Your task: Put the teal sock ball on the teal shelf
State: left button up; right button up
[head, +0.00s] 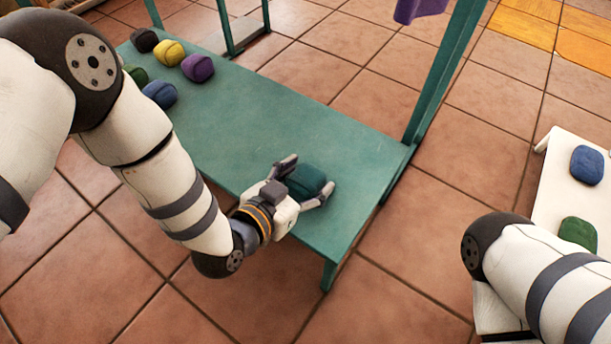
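The teal sock ball (307,182) is at the near right end of the teal shelf (285,125). My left gripper (308,180) is around it, with one finger on its far left side and the other on its near right side. The fingers are spread wide. I cannot tell whether they press on the ball or whether the ball rests on the shelf. My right arm comes in at the lower right, and its gripper is out of the picture.
Several sock balls, among them a yellow one (169,53), a purple one (198,67) and a blue one (160,94), sit at the shelf's far left end. A white surface (560,190) at right holds a blue ball (587,165) and a green ball (578,233). The shelf's middle is clear.

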pick_arm(q)
jog(key=shift+r, duration=0.25)
jog(key=p+v, duration=0.4)
jog(key=v, duration=0.8)
jog(key=shift+p, duration=0.35)
pick_arm(e)
jog(key=w+r, duration=0.1)
jog(key=w+r+t, duration=0.1)
jog(key=r, duration=0.1)
jog(key=shift+a+r, duration=0.1)
jog(key=shift+a, duration=0.05)
